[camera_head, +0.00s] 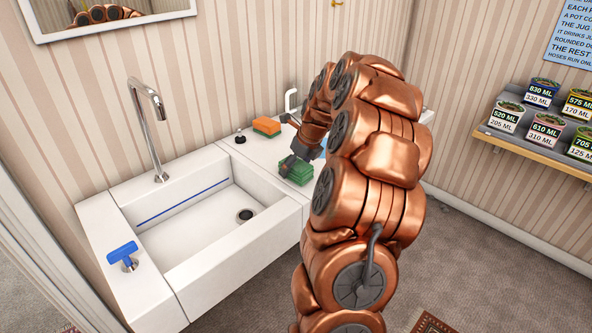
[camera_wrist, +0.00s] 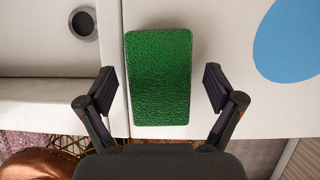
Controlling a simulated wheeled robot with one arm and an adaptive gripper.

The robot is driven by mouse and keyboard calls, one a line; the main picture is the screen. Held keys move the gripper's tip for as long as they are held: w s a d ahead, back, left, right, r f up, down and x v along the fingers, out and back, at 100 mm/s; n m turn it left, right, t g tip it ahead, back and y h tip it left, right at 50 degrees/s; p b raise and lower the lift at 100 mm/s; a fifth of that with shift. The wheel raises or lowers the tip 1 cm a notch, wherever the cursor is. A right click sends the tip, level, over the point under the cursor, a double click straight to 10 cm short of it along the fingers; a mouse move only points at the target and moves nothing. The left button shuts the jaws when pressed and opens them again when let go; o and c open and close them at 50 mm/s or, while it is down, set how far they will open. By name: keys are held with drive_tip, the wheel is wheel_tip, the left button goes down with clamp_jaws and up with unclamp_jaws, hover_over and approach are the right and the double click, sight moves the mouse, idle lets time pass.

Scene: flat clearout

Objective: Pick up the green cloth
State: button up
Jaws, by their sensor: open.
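The green cloth (camera_wrist: 160,77) is a folded, textured rectangular block lying on the white counter to the right of the sink. In the head view the cloth (camera_head: 297,171) shows partly, with my gripper (camera_head: 293,158) over its near left part. In the wrist view my gripper (camera_wrist: 160,90) is open, with one finger on each side of the cloth's lower half. Gaps show between both fingers and the cloth. I cannot tell how far above the counter the fingertips are.
The white sink (camera_head: 175,255) with a tall faucet (camera_head: 150,110) and blue tap handle (camera_head: 122,252) is on the left. An orange and green sponge (camera_head: 266,126) and a dark stopper (camera_head: 240,136) stand behind. A flat blue oval (camera_wrist: 289,41) lies right of the cloth.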

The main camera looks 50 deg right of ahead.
drive_tip(key=shift+f, duration=0.25)
idle(0.4)
drive_tip(key=shift+c, duration=0.3)
drive_tip(key=c, duration=1.2)
